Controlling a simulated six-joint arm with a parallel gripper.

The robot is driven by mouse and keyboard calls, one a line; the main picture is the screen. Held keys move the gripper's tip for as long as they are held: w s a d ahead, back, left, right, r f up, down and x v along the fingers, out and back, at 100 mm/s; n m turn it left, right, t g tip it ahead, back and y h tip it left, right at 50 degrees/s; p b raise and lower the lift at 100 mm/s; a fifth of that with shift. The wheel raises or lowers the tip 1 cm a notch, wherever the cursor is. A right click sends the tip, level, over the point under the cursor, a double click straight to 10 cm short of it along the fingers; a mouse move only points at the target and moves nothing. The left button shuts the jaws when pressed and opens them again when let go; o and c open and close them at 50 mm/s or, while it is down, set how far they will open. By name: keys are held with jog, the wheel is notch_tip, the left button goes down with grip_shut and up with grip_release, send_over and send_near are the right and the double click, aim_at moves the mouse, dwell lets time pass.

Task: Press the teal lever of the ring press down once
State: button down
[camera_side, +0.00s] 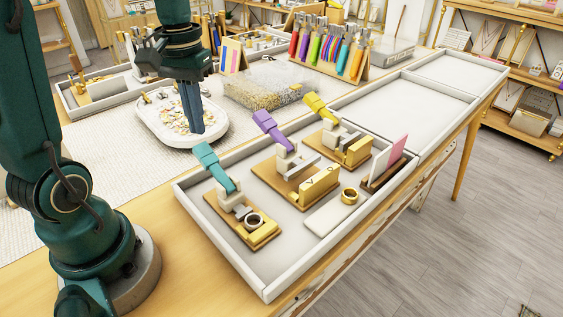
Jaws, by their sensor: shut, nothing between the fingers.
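The ring press (246,216) stands on a wooden base in the white tray, nearest to my base. Its teal lever (215,166) is raised, tilted up toward the back left. A silver ring (254,220) sits at the front of this press. My gripper (196,130) points down with its fingers shut and empty. In the picture it is above and a little left of the teal lever, in front of a white dish of charms, and apart from the lever. Its exact height over the dish is hard to tell.
Presses with a purple lever (272,130) and a yellow lever (319,107) stand to the right in the same white tray (228,262). A gold ring (349,196) lies on a white pad there. The charm dish (158,132) and a clear bead box (268,84) are behind.

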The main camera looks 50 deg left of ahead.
jog(key=shift+r, duration=2.55)
jog(key=shift+r, duration=0.1)
jog(key=s+d+r+m+t, duration=0.1)
jog(key=s+d+r+m, duration=0.1)
jog(key=d+r, duration=0.3)
jog(key=s+d+f+m+t, duration=0.4)
jog(key=d+f, duration=0.2)
jog(key=f, duration=0.2)
jog(key=shift+s+f+t, duration=0.25)
jog(key=shift+s+t, duration=0.05)
jog(key=shift+s, duration=0.05)
